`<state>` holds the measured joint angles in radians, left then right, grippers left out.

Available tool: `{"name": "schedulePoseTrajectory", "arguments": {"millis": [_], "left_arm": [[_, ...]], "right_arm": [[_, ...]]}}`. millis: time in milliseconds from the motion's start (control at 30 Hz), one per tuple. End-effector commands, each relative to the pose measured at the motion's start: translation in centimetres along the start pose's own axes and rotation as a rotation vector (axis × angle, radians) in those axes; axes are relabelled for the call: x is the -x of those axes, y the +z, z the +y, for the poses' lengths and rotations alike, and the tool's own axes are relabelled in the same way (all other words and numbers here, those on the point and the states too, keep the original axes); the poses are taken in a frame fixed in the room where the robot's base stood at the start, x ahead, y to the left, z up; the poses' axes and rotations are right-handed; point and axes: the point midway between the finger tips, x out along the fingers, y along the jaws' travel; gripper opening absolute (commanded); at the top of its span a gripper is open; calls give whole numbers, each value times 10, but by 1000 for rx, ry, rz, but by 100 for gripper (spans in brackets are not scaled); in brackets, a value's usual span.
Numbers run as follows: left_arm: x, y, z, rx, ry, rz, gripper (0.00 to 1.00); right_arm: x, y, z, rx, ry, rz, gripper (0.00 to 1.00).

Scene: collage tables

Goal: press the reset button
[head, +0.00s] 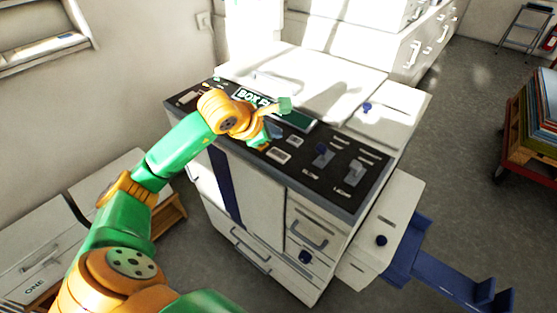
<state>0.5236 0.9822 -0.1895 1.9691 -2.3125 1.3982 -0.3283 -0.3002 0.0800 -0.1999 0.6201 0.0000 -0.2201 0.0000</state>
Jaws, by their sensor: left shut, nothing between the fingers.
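The machine's dark control panel (335,182) slopes across the front of a white cabinet. It carries pale rectangular buttons (279,156), a lit sign reading "BOX" (250,95) partly covered by my arm, and two levers (322,155) at the right. I cannot read which control is the reset button; it may be one of these or hidden behind my wrist. My left gripper (265,137) is shut and empty, low over the middle of the panel, just left of the pale buttons. Whether it touches the panel I cannot tell. My right gripper is not in view.
A white lid (300,75) lies behind the panel. A blue metal rail (450,280) sticks out at the lower right of the cabinet. A red cart (525,150) with stacked sheets stands far right. Drawers (35,250) stand at left.

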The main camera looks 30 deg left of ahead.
Motion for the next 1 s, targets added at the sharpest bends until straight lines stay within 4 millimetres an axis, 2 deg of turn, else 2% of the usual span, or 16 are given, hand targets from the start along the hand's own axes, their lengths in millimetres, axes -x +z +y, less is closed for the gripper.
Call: {"name": "schedulePoseTrajectory", "arguments": {"millis": [33, 100, 267, 1000], "left_arm": [[-10, -8, -8, 0, 0, 0, 0], [-18, -13, -13, 0, 1, 0, 0], [-29, -21, -21, -1, 1, -1, 0], [-28, -20, -20, 0, 0, -1, 0]], "right_arm": [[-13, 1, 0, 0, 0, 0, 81], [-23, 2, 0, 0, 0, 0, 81], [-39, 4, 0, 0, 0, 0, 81], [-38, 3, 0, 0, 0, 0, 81]]}}
